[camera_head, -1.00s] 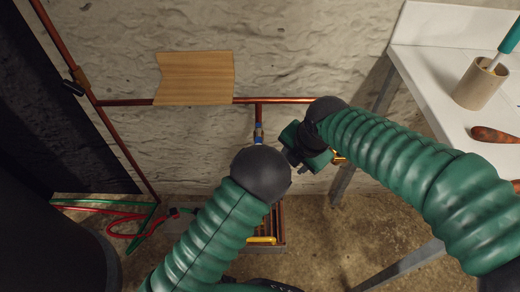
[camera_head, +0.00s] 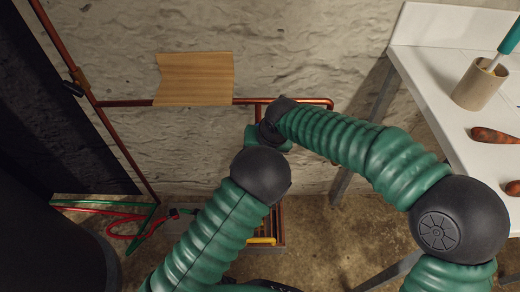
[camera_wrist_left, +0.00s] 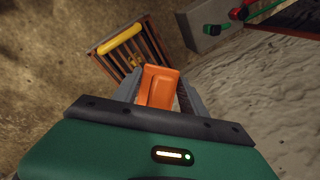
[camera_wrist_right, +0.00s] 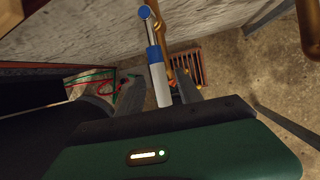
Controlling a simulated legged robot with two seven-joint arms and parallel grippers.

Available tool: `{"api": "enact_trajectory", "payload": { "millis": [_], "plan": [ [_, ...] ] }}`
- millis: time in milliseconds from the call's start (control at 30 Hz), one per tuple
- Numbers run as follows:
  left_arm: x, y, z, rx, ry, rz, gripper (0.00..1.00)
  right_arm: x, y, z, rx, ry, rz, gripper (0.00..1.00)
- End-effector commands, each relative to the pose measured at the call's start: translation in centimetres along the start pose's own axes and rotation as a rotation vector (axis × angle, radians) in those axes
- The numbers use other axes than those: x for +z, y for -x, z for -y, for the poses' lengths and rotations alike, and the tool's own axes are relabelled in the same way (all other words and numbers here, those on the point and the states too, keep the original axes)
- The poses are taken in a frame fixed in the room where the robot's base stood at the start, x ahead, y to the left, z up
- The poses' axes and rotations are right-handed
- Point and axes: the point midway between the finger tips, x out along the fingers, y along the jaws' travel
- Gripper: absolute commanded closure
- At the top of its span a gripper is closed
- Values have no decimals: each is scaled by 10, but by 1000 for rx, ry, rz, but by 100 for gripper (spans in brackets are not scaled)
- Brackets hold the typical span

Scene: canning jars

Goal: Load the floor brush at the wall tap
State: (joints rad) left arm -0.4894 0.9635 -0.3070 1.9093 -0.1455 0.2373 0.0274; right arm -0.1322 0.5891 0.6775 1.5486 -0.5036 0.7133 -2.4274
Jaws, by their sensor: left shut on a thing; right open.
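The wall tap's silver tube with blue bands (camera_wrist_right: 154,60) shows in the right wrist view, standing between the fingers of my right gripper (camera_wrist_right: 158,90). That gripper is open; I cannot tell whether it touches the tube. In the head view my right gripper's green body (camera_head: 268,140) covers the tap below the copper pipe. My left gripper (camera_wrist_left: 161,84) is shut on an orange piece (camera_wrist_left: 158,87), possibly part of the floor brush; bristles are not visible. In the head view the left gripper is hidden behind my black wrist joint.
A slatted floor grate with a yellow bar (camera_head: 262,240) lies below. Red and green hoses (camera_head: 125,222) lie at the left. A wooden board (camera_head: 194,78) hangs on the wall.

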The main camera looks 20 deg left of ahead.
Motion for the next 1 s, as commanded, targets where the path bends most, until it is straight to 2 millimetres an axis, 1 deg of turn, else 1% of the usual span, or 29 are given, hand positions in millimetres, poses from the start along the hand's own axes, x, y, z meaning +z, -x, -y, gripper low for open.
{"api": "enact_trajectory", "payload": {
  "millis": [67, 267, 500, 600, 1000],
  "plan": [
    [0, 0, 0, 0, 0, 0, 83, 0, -3, 0, 0, 0, -1, 58],
    [0, 0, 0, 0, 0, 0, 83, 0, -3, 0, -1, -1, 0, 58],
    [0, 0, 0, 0, 0, 0, 83, 0, -3, 0, -1, -1, -1, 89],
    [0, 0, 0, 0, 0, 0, 83, 0, -3, 0, -1, -2, -1, 100],
    [0, 0, 0, 0, 0, 0, 83, 0, -3, 0, -1, -2, -1, 100]
  ]
}}
